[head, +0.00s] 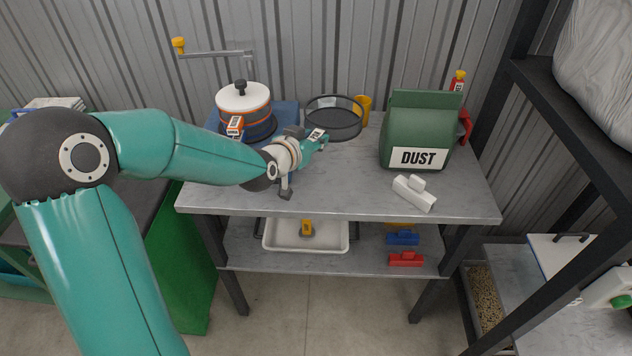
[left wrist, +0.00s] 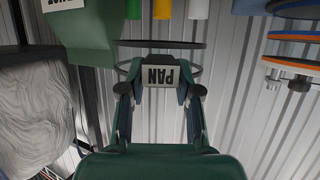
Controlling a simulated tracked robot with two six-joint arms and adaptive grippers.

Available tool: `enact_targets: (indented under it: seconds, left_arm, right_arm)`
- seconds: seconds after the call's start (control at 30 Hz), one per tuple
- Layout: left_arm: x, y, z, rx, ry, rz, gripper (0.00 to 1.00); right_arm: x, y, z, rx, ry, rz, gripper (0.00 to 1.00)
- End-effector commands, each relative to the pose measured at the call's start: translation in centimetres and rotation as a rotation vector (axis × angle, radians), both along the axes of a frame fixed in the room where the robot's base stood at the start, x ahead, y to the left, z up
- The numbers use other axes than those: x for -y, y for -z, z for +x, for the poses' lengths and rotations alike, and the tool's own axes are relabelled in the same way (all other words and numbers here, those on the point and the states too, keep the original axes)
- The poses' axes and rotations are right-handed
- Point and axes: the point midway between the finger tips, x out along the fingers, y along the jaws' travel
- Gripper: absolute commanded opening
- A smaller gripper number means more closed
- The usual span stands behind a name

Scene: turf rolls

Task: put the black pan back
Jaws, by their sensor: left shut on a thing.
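The black pan (head: 335,124) is a round, shallow dark dish near the back middle of the grey bench. My left gripper (head: 315,139) is shut on the pan's front tab, which bears a white label. In the left wrist view the label reads PAN, upside down, between my left gripper's fingers (left wrist: 160,88). The dark pan rim (left wrist: 160,44) shows beyond it. I cannot tell whether the pan touches the bench top. My right gripper is not in view.
A white-lidded stack with orange bands (head: 243,100) stands left of the pan on a blue base. A yellow cup (head: 363,108) is behind the pan. The front bench top (head: 345,195) is clear.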

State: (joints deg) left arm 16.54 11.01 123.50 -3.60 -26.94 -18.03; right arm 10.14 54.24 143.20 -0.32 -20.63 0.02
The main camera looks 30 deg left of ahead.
Motion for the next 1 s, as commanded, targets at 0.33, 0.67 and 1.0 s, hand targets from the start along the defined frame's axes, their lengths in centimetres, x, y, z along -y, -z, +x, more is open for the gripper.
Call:
enact_targets:
  seconds: [0.33,0.67,1.0]
  left_arm:
    - [-0.8,9.4,-0.5,-0.005,-0.015,-0.004,0.00]
    - [-0.9,12.9,-0.6,0.000,-0.017,-0.002,0.00]
    - [-0.9,16.3,-0.6,0.002,-0.018,0.000,0.00]
  right_arm:
    - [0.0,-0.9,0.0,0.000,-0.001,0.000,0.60]
    - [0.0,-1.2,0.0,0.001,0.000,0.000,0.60]
    - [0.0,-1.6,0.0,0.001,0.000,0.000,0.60]
